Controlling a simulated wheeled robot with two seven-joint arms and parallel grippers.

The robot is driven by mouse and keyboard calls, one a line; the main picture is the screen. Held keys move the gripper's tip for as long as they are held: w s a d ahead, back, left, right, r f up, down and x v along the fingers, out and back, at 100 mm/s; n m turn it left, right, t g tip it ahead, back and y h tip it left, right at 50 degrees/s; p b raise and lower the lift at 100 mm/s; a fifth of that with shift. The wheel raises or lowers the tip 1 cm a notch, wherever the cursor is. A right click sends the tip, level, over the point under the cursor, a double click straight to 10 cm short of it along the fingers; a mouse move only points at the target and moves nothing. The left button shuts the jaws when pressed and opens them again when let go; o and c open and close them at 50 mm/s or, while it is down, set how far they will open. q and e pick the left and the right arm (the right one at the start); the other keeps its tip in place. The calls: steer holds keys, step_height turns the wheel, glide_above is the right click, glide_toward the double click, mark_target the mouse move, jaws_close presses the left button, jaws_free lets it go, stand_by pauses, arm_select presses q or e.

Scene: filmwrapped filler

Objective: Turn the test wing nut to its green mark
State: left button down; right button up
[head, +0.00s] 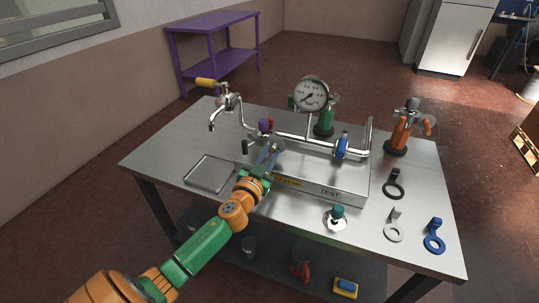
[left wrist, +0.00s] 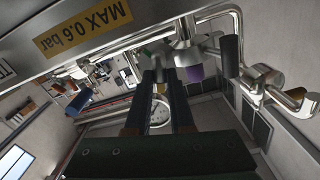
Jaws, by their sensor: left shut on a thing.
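My left gripper (head: 268,158) reaches over the front of the steel test rig and is shut at the left pipe fitting. In the left wrist view its two dark fingers (left wrist: 160,80) end beside the silver fitting (left wrist: 187,55). The wing nut is mostly hidden between or behind the fingertips, and I cannot make out its angle. A green mark on it does not show. A purple cap (head: 264,125) sits on this fitting; it also shows in the left wrist view (left wrist: 194,73). A dark cylinder (head: 245,147) hangs just left. My right gripper is in neither view.
A round gauge (head: 311,93) and a blue handle (head: 341,147) stand on the pipework. A tap (head: 226,104) is at the left. A teal knob (head: 338,211), loose rings (head: 394,188) and an orange tool (head: 400,134) are at the right.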

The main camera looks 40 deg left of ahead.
arm_select(q)
steer(key=m, duration=0.4)
steer(key=shift+m, duration=0.3)
steer(key=m, duration=0.3)
steer(key=shift+d+m, duration=0.15)
steer(key=shift+m, duration=0.15)
steer(key=m, duration=0.3)
steer(key=shift+w+f+m+p, duration=0.1)
steer(key=shift+m+p, duration=0.2)
steer(key=m, duration=0.3)
steer(key=shift+m, duration=0.3)
steer(key=m, duration=0.5)
steer(key=shift+f, duration=0.15)
steer(key=m+p, duration=0.1)
steer(key=m, duration=0.5)
steer(key=shift+f, duration=0.1)
steer(key=shift+m, duration=0.3)
